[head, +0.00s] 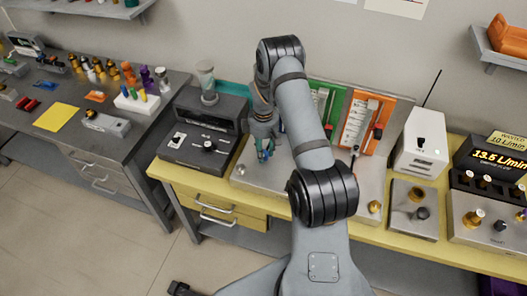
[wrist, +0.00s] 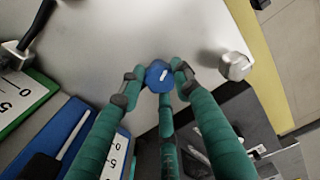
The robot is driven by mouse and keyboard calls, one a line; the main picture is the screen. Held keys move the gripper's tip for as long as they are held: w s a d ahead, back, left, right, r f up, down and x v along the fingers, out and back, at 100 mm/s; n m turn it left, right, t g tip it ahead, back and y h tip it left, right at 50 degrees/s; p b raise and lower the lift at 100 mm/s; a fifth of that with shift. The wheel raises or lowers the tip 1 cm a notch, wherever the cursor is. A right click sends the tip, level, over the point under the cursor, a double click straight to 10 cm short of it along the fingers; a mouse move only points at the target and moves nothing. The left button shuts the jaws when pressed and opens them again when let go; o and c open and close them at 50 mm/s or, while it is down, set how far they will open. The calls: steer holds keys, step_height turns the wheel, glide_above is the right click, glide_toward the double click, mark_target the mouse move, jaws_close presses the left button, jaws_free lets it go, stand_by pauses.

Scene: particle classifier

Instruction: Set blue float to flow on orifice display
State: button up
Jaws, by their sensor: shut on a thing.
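My gripper (head: 265,146), with teal fingers, is shut on a blue knob (wrist: 159,74) with a white line, on a pale metal panel. The blue flowmeter board (wrist: 62,135), with a printed scale, shows at lower left in the wrist view. My arm mostly hides it in the head view. Its float cannot be made out. The display (head: 497,157) at the far right reads 13.5 L/min. A card (head: 507,140) above it says WANTED and 10 L/min.
Green (head: 326,103) and orange (head: 366,122) flowmeter boards stand behind my arm. A metal knob (wrist: 236,66) sits right of the blue knob in the wrist view. A white box (head: 420,140) with an antenna and a dark device (head: 205,140) stand on the yellow bench.

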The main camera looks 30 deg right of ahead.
steer(key=shift+f+b, duration=0.1)
steer(key=shift+b, duration=0.2)
steer(key=shift+c, duration=0.2)
steer(key=shift+f+m+b, duration=0.15)
steer(key=shift+m+b, duration=0.85)
steer(key=shift+b, duration=0.05)
steer(key=m+b, duration=0.7)
steer(key=m, duration=0.1)
steer(key=shift+r+m+b, duration=0.2)
steer(key=shift+m+b, duration=1.25)
steer(key=shift+m, duration=0.25)
steer(key=o, duration=1.1)
steer(key=shift+o, duration=0.2)
steer(key=shift+r, duration=0.15)
